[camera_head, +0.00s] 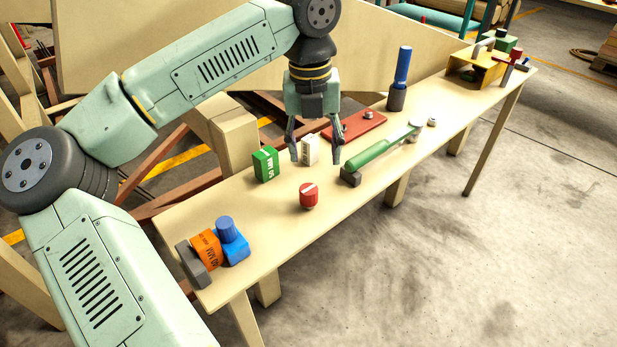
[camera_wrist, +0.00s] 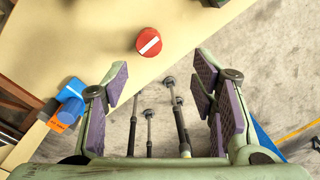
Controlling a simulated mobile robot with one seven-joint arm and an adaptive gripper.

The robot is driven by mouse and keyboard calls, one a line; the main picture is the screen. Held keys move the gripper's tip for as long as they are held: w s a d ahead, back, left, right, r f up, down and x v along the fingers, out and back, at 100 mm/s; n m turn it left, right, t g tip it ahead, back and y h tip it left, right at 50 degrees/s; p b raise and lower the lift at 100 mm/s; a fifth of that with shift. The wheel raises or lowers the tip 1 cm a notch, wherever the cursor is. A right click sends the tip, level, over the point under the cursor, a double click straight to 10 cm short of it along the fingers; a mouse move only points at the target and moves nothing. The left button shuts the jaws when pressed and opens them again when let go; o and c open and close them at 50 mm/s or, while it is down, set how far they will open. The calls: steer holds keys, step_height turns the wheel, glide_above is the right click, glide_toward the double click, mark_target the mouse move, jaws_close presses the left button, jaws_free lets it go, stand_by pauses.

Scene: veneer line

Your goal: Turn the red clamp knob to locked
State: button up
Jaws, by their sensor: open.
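The red clamp knob (camera_head: 309,196) stands on the wooden bench, a short round knob with a white stripe across its top. In the wrist view the knob (camera_wrist: 149,42) is seen from above, its white stripe running diagonally from lower left to upper right. My gripper (camera_head: 316,163) is open and empty, above the bench and behind the knob in the head view. The knob is apart from the fingers. In the wrist view my gripper (camera_wrist: 163,95) shows both fingers wide apart with purple pads, and the knob lies beyond their tips.
A green box (camera_head: 265,164), a white box (camera_head: 310,149) and a green-handled tool (camera_head: 372,157) lie near the knob. An orange and blue clamp block (camera_head: 207,248) sits at the bench's near left end. The bench (camera_head: 262,228) is bare around the knob's front.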

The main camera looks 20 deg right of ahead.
mark_target(309, 188)
steer(key=shift+y, duration=0.3)
steer(key=f, duration=0.3)
steer(key=f+p, duration=0.1)
steer(key=f, duration=0.3)
steer(key=a+f+p, duration=0.1)
steer(key=f, duration=0.3)
steer(key=shift+w, duration=0.25)
steer(key=shift+c, duration=0.4)
steer(key=c, duration=1.1)
